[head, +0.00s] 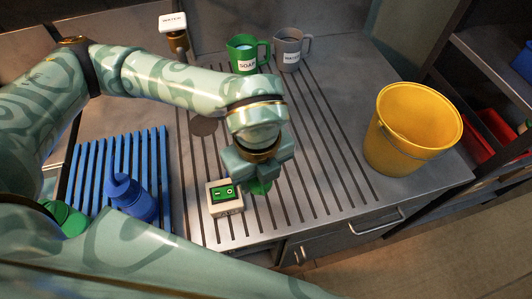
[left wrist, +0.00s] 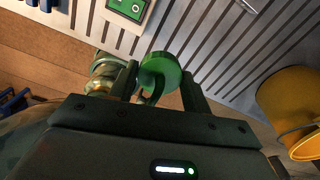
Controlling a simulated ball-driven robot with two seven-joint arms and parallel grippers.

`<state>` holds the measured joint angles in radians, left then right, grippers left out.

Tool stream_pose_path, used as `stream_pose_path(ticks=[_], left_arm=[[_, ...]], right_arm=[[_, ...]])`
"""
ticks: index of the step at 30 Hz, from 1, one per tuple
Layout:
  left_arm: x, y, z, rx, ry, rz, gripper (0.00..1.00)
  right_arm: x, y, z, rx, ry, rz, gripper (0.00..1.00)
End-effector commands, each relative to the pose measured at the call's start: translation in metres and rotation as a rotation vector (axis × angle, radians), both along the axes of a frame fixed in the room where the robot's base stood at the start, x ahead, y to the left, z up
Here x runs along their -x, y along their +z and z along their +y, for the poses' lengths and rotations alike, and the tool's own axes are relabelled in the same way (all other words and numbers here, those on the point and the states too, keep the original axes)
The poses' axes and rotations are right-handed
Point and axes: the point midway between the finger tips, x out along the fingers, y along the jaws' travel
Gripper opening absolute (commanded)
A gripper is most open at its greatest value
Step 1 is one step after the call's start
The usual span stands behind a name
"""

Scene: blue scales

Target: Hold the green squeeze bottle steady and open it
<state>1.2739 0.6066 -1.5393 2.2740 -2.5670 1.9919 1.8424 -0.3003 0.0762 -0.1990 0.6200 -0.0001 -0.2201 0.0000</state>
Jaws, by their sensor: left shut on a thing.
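My left gripper (head: 262,180) is low over the front part of the slatted counter, just right of a switch box. It is shut on a round green piece (head: 260,188) that looks like a cap. In the left wrist view the green piece (left wrist: 160,70) shows between the two fingers, with a dark curved part below it. Another green object (head: 66,218), perhaps the squeeze bottle, lies left of the blue bottle and is mostly hidden by my arm. I cannot tell whether its opening is bare. My right gripper is not seen.
The switch box (head: 225,197) has a green face. A blue bottle (head: 130,198) stands on a blue slatted rack (head: 88,165). A green soap mug (head: 245,52) and a grey mug (head: 289,48) stand at the back. A yellow bucket (head: 408,130) is at the right. The slatted middle is clear.

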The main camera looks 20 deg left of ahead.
Motion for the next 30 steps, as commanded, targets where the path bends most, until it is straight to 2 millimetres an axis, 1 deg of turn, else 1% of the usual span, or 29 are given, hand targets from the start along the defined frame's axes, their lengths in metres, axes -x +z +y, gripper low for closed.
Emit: stream_pose_path(ticks=[2, 5, 16, 18, 21, 25, 30], left_arm=[[-0.002, -0.001, -0.002, 0.000, 0.038, 0.000, 0.21], [-0.014, -0.007, -0.006, 0.000, 0.053, 0.000, 0.21], [-0.090, -0.044, -0.027, -0.001, 0.051, 0.002, 0.21], [-0.098, -0.059, -0.030, -0.001, 0.050, 0.004, 0.21], [-0.112, -0.075, -0.034, -0.001, 0.050, 0.004, 0.21], [-0.124, -0.089, -0.037, 0.000, 0.048, 0.001, 0.21], [-0.130, -0.096, -0.039, 0.001, 0.047, 0.001, 0.21]], right_arm=[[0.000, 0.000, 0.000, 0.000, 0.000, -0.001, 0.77], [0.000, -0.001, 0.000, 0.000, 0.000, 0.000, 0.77], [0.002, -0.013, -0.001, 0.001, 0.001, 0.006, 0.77], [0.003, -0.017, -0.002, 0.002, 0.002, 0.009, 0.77], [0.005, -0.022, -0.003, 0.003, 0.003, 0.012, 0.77], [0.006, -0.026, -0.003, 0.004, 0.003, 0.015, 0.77], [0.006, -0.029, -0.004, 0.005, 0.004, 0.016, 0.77]])
